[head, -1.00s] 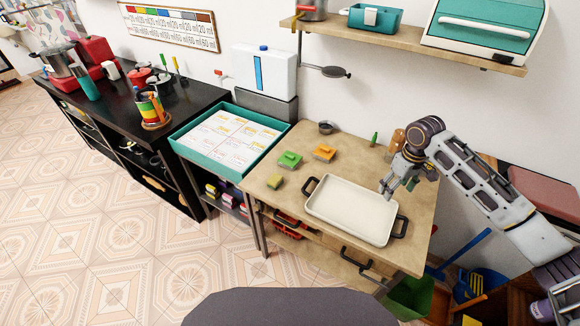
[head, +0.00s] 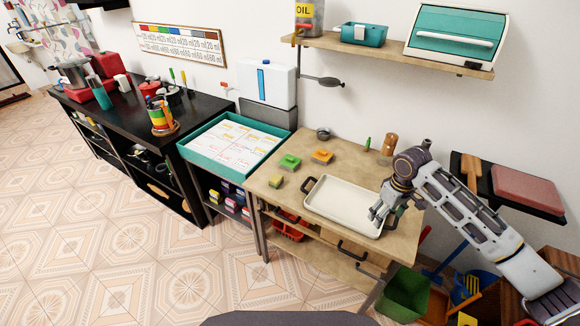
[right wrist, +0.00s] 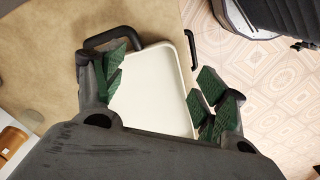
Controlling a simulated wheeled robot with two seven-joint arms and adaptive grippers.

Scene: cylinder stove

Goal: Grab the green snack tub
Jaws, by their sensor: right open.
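A small green block-like item (head: 290,161), which may be the green snack tub, sits on the wooden counter left of the cream tray; I cannot tell its exact kind. An orange item (head: 322,155) of like shape sits just right of it. My right gripper (head: 378,213) is over the right end of the cream tray (head: 330,203), well to the right of the green item. In the right wrist view my right gripper (right wrist: 163,88) is open and empty, its green-padded fingers apart above the tray (right wrist: 158,100). My left gripper is out of view.
A yellow-green block (head: 276,181) lies at the counter's (head: 262,171) left. A small grey bowl (head: 323,133), a green bottle (head: 367,144) and a wooden cylinder (head: 388,147) stand at the back. A teal tray (head: 190,152) adjoins on the left. A shelf (head: 400,55) hangs above.

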